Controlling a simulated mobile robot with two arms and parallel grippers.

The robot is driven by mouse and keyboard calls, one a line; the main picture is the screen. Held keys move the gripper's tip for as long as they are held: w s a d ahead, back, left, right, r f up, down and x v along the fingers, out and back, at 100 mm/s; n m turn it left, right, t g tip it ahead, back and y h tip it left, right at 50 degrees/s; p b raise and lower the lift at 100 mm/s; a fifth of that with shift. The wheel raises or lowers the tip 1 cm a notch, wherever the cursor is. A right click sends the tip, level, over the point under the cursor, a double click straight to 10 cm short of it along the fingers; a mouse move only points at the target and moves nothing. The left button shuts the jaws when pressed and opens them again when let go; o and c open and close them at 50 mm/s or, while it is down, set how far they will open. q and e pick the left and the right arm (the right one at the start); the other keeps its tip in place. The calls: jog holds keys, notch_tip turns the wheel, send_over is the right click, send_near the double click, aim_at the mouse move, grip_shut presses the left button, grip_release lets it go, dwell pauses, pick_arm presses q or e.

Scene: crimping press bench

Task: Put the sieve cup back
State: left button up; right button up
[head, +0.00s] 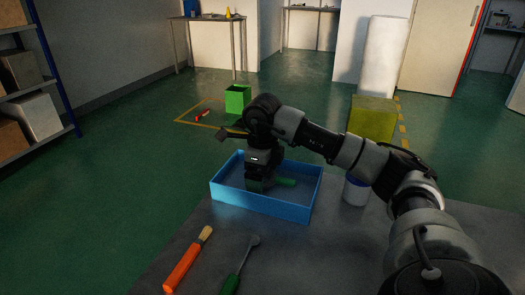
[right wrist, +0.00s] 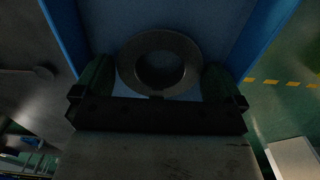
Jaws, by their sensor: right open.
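A dark grey ring-shaped piece, seemingly the sieve cup (right wrist: 127,64), lies in the blue tray, seen from above in the right wrist view. My right gripper (head: 258,187) is down inside the blue tray (head: 262,204) in the head view. Its two fingers (right wrist: 157,85) are open, one on each side of the ring; I cannot tell whether they touch it. A green rounded piece (head: 287,182) shows beside the gripper in the tray; I cannot tell what it belongs to. The gripper hides the ring in the head view. My left gripper is not in view.
On the grey bench (head: 320,245), an orange-handled brush (head: 185,264) and a green-handled tool (head: 241,265) lie in front of the tray. A white jar with a blue lid (head: 355,192) stands right of it. A green bin (head: 237,98) stands on the floor beyond.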

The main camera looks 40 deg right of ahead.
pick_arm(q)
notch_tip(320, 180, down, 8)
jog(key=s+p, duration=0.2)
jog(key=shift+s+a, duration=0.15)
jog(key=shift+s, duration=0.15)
pick_arm(e)
notch_tip(320, 180, up, 10)
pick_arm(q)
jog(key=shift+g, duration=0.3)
pick_arm(e)
jog(key=shift+r, duration=0.1)
